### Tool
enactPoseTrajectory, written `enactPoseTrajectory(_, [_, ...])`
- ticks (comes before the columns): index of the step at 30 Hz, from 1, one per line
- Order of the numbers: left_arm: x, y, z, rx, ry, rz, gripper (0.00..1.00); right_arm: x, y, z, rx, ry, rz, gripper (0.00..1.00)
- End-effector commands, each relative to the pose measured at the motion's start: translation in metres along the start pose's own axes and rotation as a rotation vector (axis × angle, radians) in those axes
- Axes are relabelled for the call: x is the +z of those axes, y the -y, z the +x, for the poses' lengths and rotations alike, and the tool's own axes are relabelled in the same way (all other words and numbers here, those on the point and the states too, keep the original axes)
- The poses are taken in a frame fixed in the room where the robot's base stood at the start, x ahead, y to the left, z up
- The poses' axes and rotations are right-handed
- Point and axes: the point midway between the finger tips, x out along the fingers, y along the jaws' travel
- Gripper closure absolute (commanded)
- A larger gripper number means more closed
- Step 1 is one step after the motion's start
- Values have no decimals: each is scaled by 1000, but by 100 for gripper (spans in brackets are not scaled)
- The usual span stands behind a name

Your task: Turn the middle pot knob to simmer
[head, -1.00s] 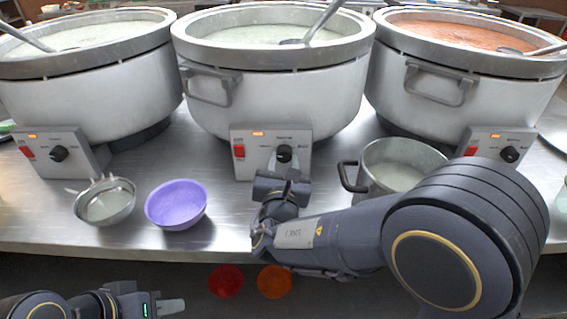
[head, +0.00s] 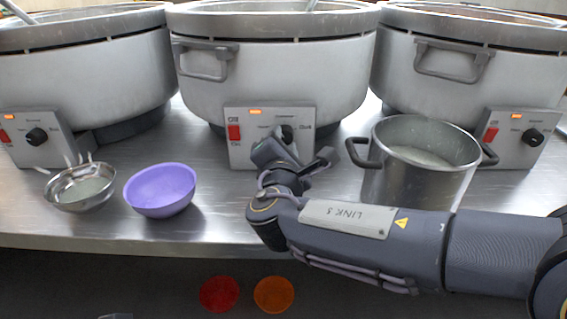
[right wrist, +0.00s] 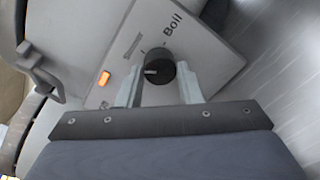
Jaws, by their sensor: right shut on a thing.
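The middle pot (head: 275,75) is a wide white cooker with a control panel (head: 240,152) on its front. The panel has a red switch, a lit orange lamp and a black knob (head: 288,131), partly hidden by my right gripper (head: 283,146). In the right wrist view the black knob (right wrist: 160,72) sits between the two fingers of my right gripper (right wrist: 160,85), which is shut on it. The knob's white mark points left in that picture. The word "Boil" is printed up and to the right of the knob; the other small labels are unreadable.
A steel pot with two handles (head: 400,185) stands just right of the gripper. A purple bowl (head: 160,190) and a steel strainer (head: 80,188) lie to the left. Similar cookers stand left (head: 80,75) and right (head: 480,80). Red and orange discs (head: 220,294) show below the counter edge.

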Motion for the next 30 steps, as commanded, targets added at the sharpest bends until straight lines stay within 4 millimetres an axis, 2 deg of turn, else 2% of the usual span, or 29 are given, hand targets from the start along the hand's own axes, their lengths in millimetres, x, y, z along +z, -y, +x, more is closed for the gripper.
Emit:
enactPoseTrajectory(1, [7, 7, 15, 0, 0, 0, 64, -4, 7, 0, 0, 0, 50, 90])
enactPoseTrajectory(3, [12, 11, 23, 0, 0, 0, 64, -4, 7, 0, -1, -2, 113, 90])
enactPoseTrajectory(12, [26, 24, 53, 0, 0, 0, 64, -2, 4, 0, -3, -14, 339, 90])
enactPoseTrajectory(21, [34, 30, 67, 0, 0, 0, 64, -1, 2, 0, -5, -21, 460, 90])
enactPoseTrajectory(30, [35, 32, 69, 0, 0, 0, 64, 0, 0, 0, -6, -23, 493, 90])
